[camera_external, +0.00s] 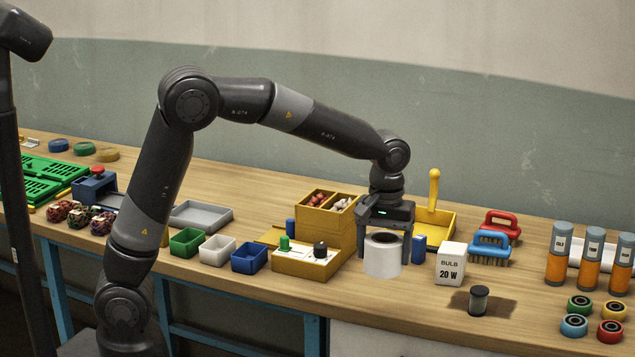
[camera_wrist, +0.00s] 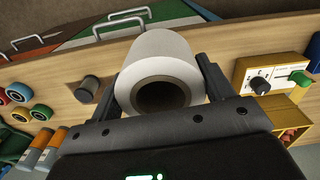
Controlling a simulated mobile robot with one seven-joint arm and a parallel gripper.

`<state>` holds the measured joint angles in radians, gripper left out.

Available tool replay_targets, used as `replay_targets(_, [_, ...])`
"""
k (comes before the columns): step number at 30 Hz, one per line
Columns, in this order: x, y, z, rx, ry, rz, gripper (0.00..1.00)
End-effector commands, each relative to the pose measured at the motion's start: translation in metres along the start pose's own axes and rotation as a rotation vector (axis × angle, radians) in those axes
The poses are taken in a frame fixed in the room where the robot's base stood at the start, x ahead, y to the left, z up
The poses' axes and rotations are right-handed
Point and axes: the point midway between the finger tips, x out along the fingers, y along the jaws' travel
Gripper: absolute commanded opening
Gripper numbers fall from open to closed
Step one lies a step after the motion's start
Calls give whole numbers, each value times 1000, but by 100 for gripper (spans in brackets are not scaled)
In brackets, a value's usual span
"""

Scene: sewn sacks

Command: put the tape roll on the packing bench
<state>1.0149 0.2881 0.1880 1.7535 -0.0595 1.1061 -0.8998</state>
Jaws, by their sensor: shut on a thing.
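The tape roll is a white cylinder (camera_external: 383,260) with a dark round hole in its upper end. It also shows in the wrist view (camera_wrist: 163,55). My gripper (camera_external: 384,247) is shut on it from above, with one finger on each side; both fingers show in the wrist view (camera_wrist: 150,82). The roll is upright, at or just above the wooden packing bench (camera_external: 350,303); I cannot tell whether it touches. Its lower end is partly hidden in the wrist view.
A white bulb box (camera_external: 450,264) and a small dark jar (camera_external: 478,301) stand right of the roll. A yellow-sided control box (camera_external: 306,262) is close on the left. A yellow dustpan (camera_external: 440,232) and brushes (camera_external: 491,246) lie behind. Bare wood lies in front.

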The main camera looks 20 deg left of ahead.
Motion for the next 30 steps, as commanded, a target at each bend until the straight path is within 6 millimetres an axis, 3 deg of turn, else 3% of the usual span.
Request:
replay_targets(5, [-9,1,0,0,2,2,49])
replay_targets(12, [-53,0,0,-1,3,4,49])
replay_targets(14, [-51,-4,-12,-36,0,0,49])
replay_targets(23, [-53,-33,-77,-254,-1,2,49])
replay_targets(30, [-54,-93,-166,-568,-2,2,49])
